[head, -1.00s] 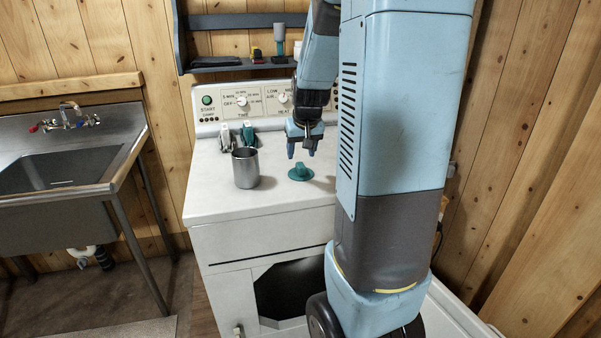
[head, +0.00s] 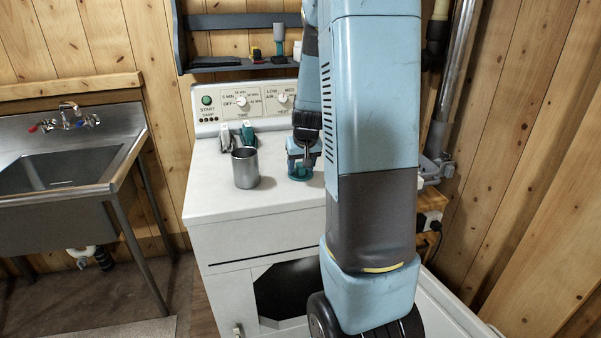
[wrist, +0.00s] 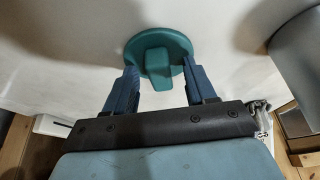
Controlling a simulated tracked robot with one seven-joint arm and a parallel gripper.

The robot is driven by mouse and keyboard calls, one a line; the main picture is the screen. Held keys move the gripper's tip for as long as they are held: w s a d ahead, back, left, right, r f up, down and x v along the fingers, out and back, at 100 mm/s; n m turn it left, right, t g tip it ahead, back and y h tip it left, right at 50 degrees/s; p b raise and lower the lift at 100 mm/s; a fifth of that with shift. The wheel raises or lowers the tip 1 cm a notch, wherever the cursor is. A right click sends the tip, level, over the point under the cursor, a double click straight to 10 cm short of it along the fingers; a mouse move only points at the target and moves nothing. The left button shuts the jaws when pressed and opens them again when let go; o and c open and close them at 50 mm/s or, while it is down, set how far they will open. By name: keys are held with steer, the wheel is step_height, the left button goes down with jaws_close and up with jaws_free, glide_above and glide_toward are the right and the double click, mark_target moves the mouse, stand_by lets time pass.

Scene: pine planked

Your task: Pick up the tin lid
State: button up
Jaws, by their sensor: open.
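The tin lid (wrist: 175,44) is a teal disc with a raised bar-like grip on top. It lies flat on the white dryer top, and in the head view the lid (head: 299,177) is partly hidden by my gripper (head: 301,165). In the wrist view my gripper (wrist: 160,88) is open, its two blue fingers reaching to the near edge of the lid, one on either side of the grip. The fingers overlap the disc's rim in the picture; I cannot tell if they touch it.
A grey metal cup (head: 245,168) stands left of the lid, and it also shows in the wrist view (wrist: 300,62). Two small bottle-like items (head: 236,135) stand behind it by the control panel (head: 250,101). A steel sink (head: 65,165) is at left. The dryer's front left top is clear.

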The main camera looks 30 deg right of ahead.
steer(key=shift+c, duration=0.2)
jaws_close()
stand_by(0.3)
